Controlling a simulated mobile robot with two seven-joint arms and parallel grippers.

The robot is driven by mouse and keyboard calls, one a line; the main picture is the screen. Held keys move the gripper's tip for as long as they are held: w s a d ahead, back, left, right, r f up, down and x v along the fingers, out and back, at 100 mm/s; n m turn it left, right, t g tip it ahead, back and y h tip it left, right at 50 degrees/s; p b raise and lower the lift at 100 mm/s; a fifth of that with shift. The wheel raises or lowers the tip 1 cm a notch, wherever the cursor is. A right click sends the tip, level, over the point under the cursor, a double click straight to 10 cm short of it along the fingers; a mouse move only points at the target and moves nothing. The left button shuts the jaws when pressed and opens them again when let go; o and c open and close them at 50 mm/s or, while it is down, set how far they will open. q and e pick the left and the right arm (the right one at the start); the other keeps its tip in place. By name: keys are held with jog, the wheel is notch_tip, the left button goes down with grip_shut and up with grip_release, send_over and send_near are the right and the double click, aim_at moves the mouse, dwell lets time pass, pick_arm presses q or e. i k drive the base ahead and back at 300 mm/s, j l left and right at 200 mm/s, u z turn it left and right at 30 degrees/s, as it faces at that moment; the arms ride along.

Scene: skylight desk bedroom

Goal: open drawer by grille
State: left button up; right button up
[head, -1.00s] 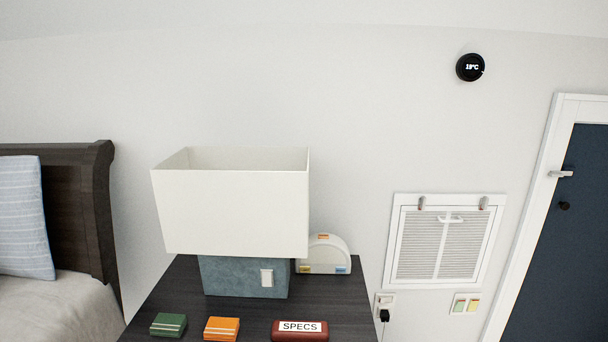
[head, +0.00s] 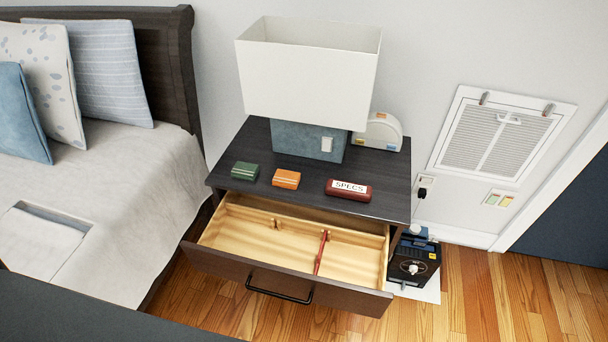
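The nightstand (head: 387,203) has a dark wood top and stands between the bed and the wall grille (head: 497,142). Its drawer (head: 220,266) is pulled out. A black bar handle (head: 279,291) is on the dark drawer front. The white louvred grille is on the wall to the right, with two clips at its top edge. Neither of my grippers shows in the head view.
A lamp (head: 308,75), a green box (head: 245,170), an orange box (head: 286,179), a red SPECS case (head: 348,189) and a white arched object (head: 380,132) stand on the nightstand. A black device (head: 414,262) sits on the floor to its right. The bed (head: 150,180) is close on the left.

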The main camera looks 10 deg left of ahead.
aim_at(271, 248)
jog(key=l+u, duration=0.2)
jog(key=u, duration=0.25)
jog(key=l+u, duration=0.2)
jog(key=u, duration=0.25)
jog(key=k+l, duration=0.1)
jog(key=l, duration=0.25)
jog(key=k+l, duration=0.1)
jog(key=l, duration=0.2)
